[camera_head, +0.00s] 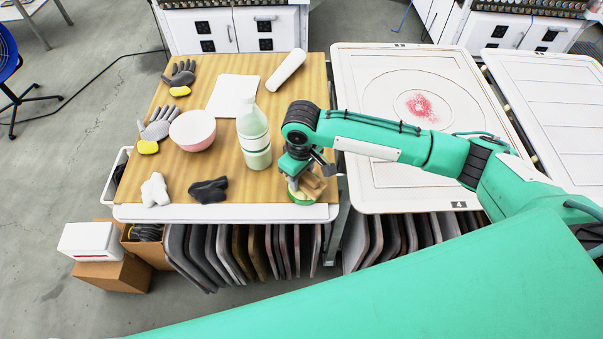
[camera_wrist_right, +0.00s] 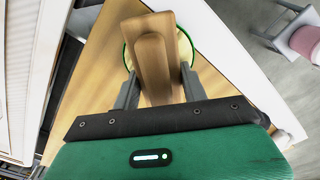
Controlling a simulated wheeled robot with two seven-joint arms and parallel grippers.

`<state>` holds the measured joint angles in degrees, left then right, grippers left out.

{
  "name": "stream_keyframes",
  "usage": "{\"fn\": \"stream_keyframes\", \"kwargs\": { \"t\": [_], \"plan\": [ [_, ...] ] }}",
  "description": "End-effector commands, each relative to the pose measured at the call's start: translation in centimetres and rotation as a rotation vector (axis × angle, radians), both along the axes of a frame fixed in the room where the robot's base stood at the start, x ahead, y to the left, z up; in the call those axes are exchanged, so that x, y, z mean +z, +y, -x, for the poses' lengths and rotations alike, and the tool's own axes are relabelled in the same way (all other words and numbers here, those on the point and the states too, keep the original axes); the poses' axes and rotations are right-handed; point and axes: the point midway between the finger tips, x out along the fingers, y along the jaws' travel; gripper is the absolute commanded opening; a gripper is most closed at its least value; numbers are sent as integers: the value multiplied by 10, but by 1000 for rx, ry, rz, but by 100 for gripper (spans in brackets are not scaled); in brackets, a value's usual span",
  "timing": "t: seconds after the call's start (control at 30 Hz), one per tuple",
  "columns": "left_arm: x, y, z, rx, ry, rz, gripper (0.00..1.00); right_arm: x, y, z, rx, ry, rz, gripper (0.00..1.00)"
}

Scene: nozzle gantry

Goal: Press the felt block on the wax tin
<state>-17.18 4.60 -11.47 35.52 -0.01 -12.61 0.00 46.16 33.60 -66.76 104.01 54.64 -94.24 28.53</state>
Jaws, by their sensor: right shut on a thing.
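The felt block (camera_head: 314,186) is a brown wooden-looking block, held in my right gripper (camera_head: 301,175). In the right wrist view the block (camera_wrist_right: 155,60) sits between the two fingers of the gripper (camera_wrist_right: 158,85), which is shut on it. The wax tin (camera_head: 302,200) is a round, shallow green tin near the table's front right corner. Its green rim and pale yellow wax show around the block in the right wrist view (camera_wrist_right: 186,46). The block is over the tin; I cannot tell whether it touches the wax. The block's underside is hidden. My left gripper is not in view.
On the wooden table (camera_head: 225,175), a bottle (camera_head: 254,135) stands just left of my right gripper. A pink bowl (camera_head: 193,130), gloves (camera_head: 158,123), a white cloth (camera_head: 155,190), a dark cloth (camera_head: 208,190), paper (camera_head: 232,92) and a white roll (camera_head: 287,70) lie farther left or back. A screen frame (camera_head: 375,180) stands right.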

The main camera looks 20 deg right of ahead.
Motion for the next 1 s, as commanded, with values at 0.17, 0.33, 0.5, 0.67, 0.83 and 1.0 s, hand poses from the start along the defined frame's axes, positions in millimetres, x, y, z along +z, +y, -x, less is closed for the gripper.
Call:
{"fn": "stream_keyframes", "kwargs": {
  "t": [0.17, 0.33, 0.5, 0.67, 0.83, 1.0],
  "plan": [
    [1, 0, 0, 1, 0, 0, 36, 0, 0, 0, 0, 0, 0, 25],
    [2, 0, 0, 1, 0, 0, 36, 0, 0, 0, 0, 0, 0, 25],
    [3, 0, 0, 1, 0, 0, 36, 0, 0, 0, 0, 0, 0, 25],
    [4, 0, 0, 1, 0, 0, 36, 0, 0, 0, 0, 0, 0, 25],
    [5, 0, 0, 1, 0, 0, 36, -1, 0, 0, 0, 0, 0, 25],
    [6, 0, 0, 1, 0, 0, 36, -1, 0, 0, 0, 0, 0, 25]
  ]
}}
